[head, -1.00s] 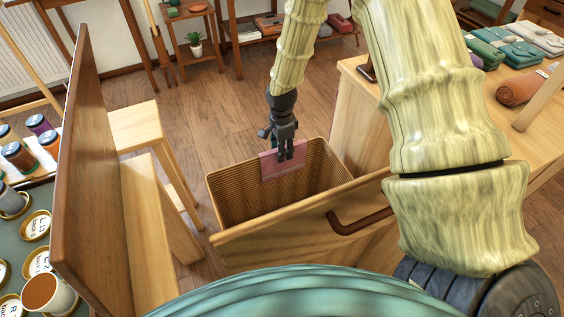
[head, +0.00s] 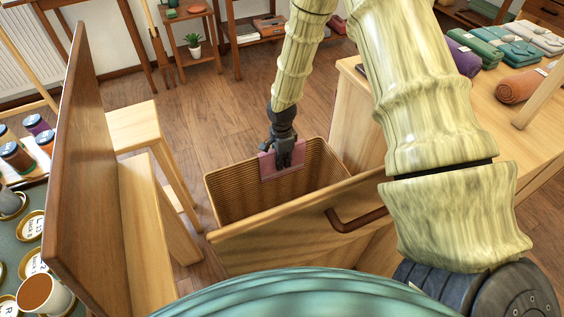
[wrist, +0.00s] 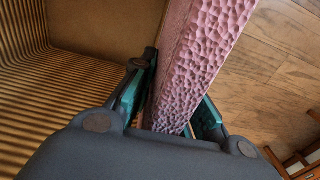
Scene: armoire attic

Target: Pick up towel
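A pink textured towel (head: 268,167) hangs over the far rim of an open wooden drawer (head: 318,226) with ribbed inner walls. In the wrist view the towel (wrist: 205,55) runs as a strip between the drawer's inside on the left and the floor on the right. My gripper (head: 283,158) points down at the towel's top edge in the head view. In the wrist view my gripper (wrist: 172,108) has one teal-padded finger on each side of the towel, close against it, and looks shut on it. The lowest part of the towel between the fingers is partly hidden by the gripper body.
A wooden cabinet top (head: 500,100) at right holds several rolled and folded towels, including an orange roll (head: 520,87). A dark upright board (head: 85,170) and a light wooden stool (head: 140,122) stand left. A cup (head: 45,295) is at bottom left.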

